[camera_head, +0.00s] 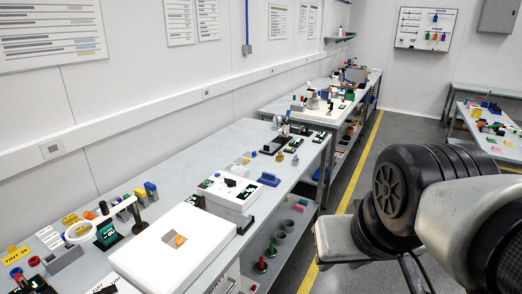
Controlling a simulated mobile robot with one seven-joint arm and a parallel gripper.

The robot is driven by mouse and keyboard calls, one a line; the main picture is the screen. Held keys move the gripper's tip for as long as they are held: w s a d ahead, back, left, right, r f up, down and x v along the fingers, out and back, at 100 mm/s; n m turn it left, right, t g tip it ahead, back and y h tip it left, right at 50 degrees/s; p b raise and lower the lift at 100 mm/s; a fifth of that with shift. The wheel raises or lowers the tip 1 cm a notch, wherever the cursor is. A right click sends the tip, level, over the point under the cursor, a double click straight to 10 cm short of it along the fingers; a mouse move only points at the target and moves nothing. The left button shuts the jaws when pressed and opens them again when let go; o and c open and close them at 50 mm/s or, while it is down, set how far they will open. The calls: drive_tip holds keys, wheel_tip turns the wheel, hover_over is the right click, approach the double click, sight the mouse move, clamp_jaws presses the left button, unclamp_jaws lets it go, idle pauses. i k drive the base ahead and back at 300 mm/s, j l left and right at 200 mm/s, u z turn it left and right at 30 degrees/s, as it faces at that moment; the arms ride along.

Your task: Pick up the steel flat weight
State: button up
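I cannot make out the steel flat weight for certain; the small parts on the near bench (160,187) are too small to tell. A large white box (150,262) stands at the front of this bench, with an orange piece (180,240) at a square grey patch on its top. A smaller white box (222,201) behind it carries dark pieces. My arm's grey and black links fill the lower right, beside the bench and over the floor. My gripper's fingers do not show.
A magnifier with a white ring (79,232), coloured blocks and labels crowd the bench's left front. A blue block (269,179) and small brass-coloured pieces lie farther back. A second bench (285,101) continues behind. Clear grey floor (395,135) lies right of the yellow line.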

sight(296, 161)
drive_tip(key=i+u, duration=0.1)
drive_tip(key=u, duration=1.4)
drive_tip(key=i+l, duration=0.15)
drive_tip(key=l, duration=0.45)
drive_tip(key=i+l, duration=0.1)
drive_tip(key=l, duration=0.5)
drive_tip(key=i+l, duration=0.15)
drive_tip(key=l, duration=0.45)
drive_tip(key=i+l, duration=0.1)
drive_tip(key=l, duration=0.5)
drive_tip(key=i+l, duration=0.15)
drive_tip(key=l, duration=0.45)
drive_tip(key=i+l, duration=0.15)
drive_tip(key=l, duration=0.45)
drive_tip(key=i+l, duration=0.1)
drive_tip(key=l, duration=0.5)
drive_tip(key=i+l, duration=0.15)
drive_tip(key=l, duration=0.45)
drive_tip(key=u, duration=0.05)
